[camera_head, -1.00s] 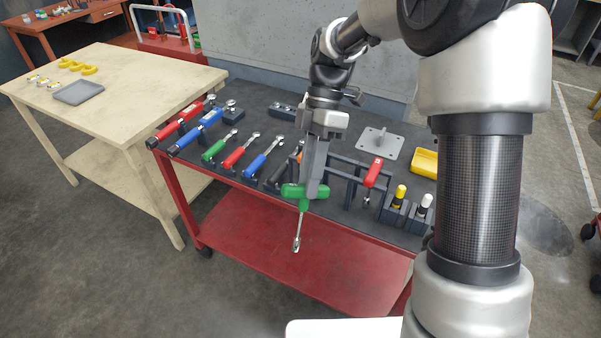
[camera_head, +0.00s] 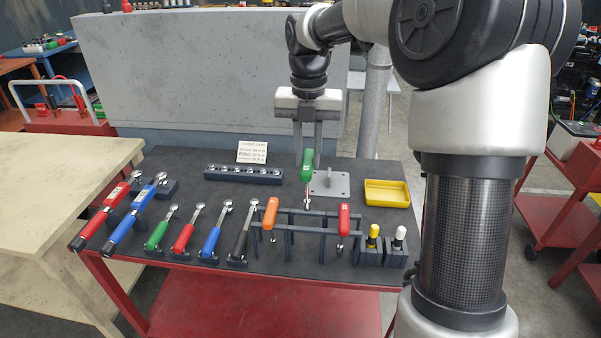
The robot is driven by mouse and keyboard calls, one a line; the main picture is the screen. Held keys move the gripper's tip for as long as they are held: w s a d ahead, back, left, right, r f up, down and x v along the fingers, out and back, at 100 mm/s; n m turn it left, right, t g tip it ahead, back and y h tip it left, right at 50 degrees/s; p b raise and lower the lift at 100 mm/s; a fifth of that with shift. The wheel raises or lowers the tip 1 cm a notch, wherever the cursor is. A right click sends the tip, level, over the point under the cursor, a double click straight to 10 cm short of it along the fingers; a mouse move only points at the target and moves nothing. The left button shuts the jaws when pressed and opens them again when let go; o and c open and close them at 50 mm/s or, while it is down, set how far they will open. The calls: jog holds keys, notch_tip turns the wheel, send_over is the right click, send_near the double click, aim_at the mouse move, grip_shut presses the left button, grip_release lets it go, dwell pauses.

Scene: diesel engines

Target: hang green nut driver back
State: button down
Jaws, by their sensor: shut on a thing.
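The green nut driver (camera_head: 307,167) has a green handle at the top and a metal shaft pointing down. My gripper (camera_head: 309,160) is shut on its green handle and holds it up near the back of the rack, above the cart top. The dark rack (camera_head: 290,214) stands on the cart. An orange-handled driver (camera_head: 269,214) hangs at its left end and a red-handled driver (camera_head: 343,219) hangs toward its right end. Between these two the rack is empty. The exact gap between the green driver's tip and the rack cannot be told.
Several ratchets and two torque wrenches lie on holders at left on the cart top (camera_head: 200,285). A socket rail (camera_head: 243,174), a grey plate with a post (camera_head: 330,184) and a yellow tray (camera_head: 387,193) stand behind. Yellow- and white-topped tools (camera_head: 399,238) stand at right.

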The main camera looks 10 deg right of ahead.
aim_at(308, 199)
jog(key=shift+d+f+b, duration=0.1)
jog(key=shift+f+b, duration=5.4)
jog(key=shift+f, duration=2)
jog(key=shift+w+f, duration=0.1)
jog(key=shift+f, duration=0.5)
jog(key=c, duration=1.1)
grip_release()
jog(key=shift+r+p, duration=1.85)
jog(key=shift+p, duration=0.15)
notch_tip(308, 199, up, 6)
jog(key=p, duration=0.6)
jog(key=shift+f, duration=0.1)
